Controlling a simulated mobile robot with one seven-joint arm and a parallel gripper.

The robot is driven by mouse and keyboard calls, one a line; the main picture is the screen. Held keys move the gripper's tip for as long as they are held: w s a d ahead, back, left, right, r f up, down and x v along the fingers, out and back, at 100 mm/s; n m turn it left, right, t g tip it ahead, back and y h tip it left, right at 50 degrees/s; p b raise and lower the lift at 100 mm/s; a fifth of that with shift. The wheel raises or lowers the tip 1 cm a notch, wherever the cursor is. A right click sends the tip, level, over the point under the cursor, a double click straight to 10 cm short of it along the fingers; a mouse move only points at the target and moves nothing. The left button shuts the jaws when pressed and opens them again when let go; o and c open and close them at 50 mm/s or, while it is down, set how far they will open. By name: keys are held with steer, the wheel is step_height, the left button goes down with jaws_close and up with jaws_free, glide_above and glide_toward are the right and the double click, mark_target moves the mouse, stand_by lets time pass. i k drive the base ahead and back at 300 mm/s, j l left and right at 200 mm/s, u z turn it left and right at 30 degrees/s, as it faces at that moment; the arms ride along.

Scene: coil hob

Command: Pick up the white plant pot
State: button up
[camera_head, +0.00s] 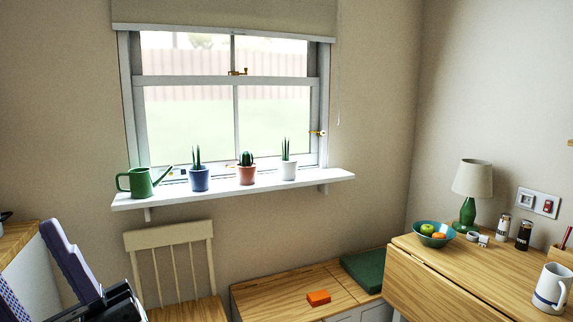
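The white plant pot (289,170) stands upright on the white window shelf (322,178), at the right end of a row of pots. A tall, spiky green plant grows from it. Nothing hides it, and nothing is touching it from the robot's side. Dark and purple-grey parts, which look like my arm, show at the bottom left corner, far from the pot. I cannot make out any gripper fingers there.
A pink pot (246,175), a blue pot (199,179) and a green watering can (140,183) stand left on the shelf. Below are a chair (172,237), a wooden bench (277,290) with an orange block (318,297), and a table (450,277) at right.

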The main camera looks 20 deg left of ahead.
mark_target(288, 166)
steer(key=i+u, duration=0.2)
steer(key=u, duration=0.25)
steer(key=i+u, duration=0.2)
steer(key=u, duration=0.3)
steer(key=i+l+u, duration=0.45)
steer(key=i+l, duration=0.85)
steer(key=i+l+u, duration=0.1)
steer(key=i+l, duration=0.5)
steer(key=l, duration=0.1)
